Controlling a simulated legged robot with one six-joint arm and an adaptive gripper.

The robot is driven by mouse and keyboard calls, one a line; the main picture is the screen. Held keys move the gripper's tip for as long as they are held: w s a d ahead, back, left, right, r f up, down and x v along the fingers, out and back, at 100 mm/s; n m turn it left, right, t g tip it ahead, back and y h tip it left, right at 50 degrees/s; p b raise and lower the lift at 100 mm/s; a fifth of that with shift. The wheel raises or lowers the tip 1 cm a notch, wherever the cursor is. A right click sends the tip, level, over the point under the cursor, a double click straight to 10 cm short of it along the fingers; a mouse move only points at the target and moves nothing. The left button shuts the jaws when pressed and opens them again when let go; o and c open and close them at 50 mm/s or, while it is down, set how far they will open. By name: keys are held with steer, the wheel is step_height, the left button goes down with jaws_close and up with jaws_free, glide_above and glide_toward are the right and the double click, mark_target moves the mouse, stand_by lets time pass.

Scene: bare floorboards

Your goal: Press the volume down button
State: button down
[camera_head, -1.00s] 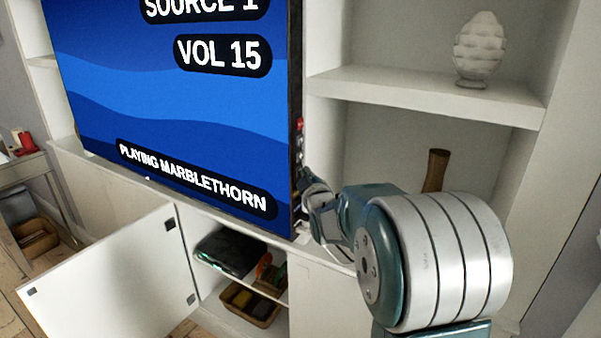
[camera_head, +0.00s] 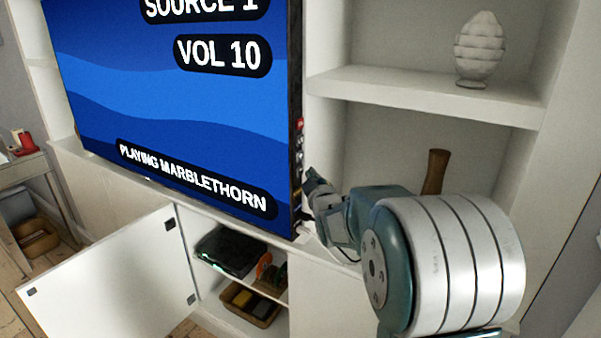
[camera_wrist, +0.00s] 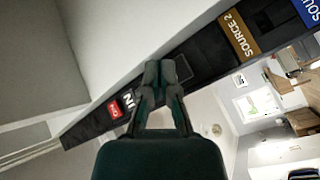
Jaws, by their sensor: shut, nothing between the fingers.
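The television (camera_head: 180,110) shows "VOL 10", "SOURCE 1" and "PLAYING MARBLETHORN". Its dark side edge carries a column of buttons, with a red one (camera_head: 300,124) near the top in the head view. My gripper (camera_head: 312,180) is shut and empty, just right of the edge. In the wrist view its fingertips (camera_wrist: 160,70) overlap the strip beside a dark square (camera_wrist: 183,68). No volume-down label is readable; the fingers hide part of the strip.
White shelves (camera_head: 420,92) hold a pale ornament (camera_head: 480,50) above and a brown wooden object (camera_head: 436,172) below, behind my arm. The cabinet door (camera_head: 110,275) under the television stands open, with a basket (camera_head: 250,305) inside.

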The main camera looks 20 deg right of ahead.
steer(key=s+d, duration=0.1)
steer(key=s, duration=0.1)
steer(key=s+d, duration=0.2)
stand_by(0.6)
stand_by(1.8)
steer(key=s+a+f+m+g+y, duration=0.1)
steer(key=s+a+g, duration=0.3)
steer(key=s, duration=0.6)
steer(key=s+a+f+m+g+y, duration=0.1)
steer(key=s+a+f+m+g, duration=0.2)
steer(key=s+a, duration=0.5)
steer(key=s+a+f+m+g+y, duration=0.1)
steer(key=s+a+g, duration=0.5)
steer(key=s, duration=0.8)
steer(key=f+m, duration=0.1)
steer(key=m, duration=0.1)
steer(key=shift+m, duration=0.4)
